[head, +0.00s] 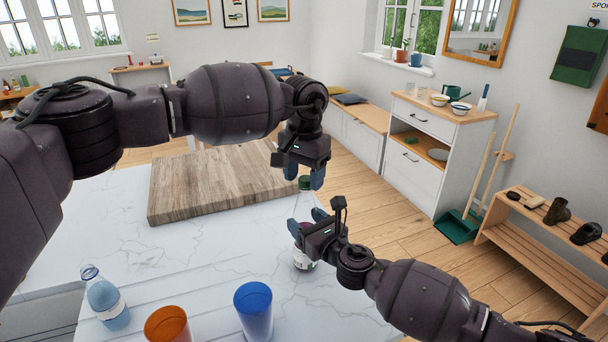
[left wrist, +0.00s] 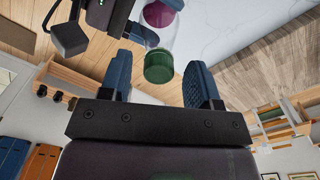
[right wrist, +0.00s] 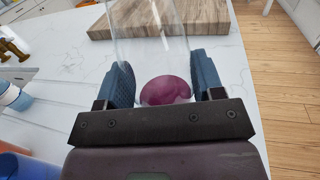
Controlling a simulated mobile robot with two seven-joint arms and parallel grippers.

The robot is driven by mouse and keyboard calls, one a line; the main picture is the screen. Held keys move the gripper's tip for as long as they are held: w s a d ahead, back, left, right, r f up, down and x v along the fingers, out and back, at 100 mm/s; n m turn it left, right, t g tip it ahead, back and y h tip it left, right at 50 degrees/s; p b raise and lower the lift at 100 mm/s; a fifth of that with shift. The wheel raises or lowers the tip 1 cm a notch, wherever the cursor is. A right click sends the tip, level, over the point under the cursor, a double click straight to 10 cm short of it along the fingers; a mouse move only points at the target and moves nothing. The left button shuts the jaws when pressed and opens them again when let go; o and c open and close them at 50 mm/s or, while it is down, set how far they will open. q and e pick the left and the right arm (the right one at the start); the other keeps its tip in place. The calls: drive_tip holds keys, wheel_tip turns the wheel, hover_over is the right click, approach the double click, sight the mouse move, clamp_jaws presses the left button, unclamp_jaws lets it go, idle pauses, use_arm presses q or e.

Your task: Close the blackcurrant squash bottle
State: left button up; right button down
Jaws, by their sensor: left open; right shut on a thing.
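The squash bottle (head: 303,208) is clear, with purple low on its body, and stands upright at the right edge of the marble worktop (head: 110,200). Its green cap (head: 305,183) sits at the top of the neck; I cannot tell how tight it is. My right gripper (head: 307,222) is shut on the bottle's body, which shows between its fingers in the right wrist view (right wrist: 152,45). My left gripper (head: 300,173) is open just above the bottle. In the left wrist view the cap (left wrist: 159,66) lies between the open fingertips, with gaps to both.
A wooden board (head: 220,182) lies behind the bottle. A blue cup (head: 253,310), an orange cup (head: 167,325) and a small blue bottle (head: 106,302) stand at the front left. The marble between them and the board is clear.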

use_arm(q)
drive_tip(key=shift+r, duration=2.2)
drive_tip(key=shift+c, duration=0.3)
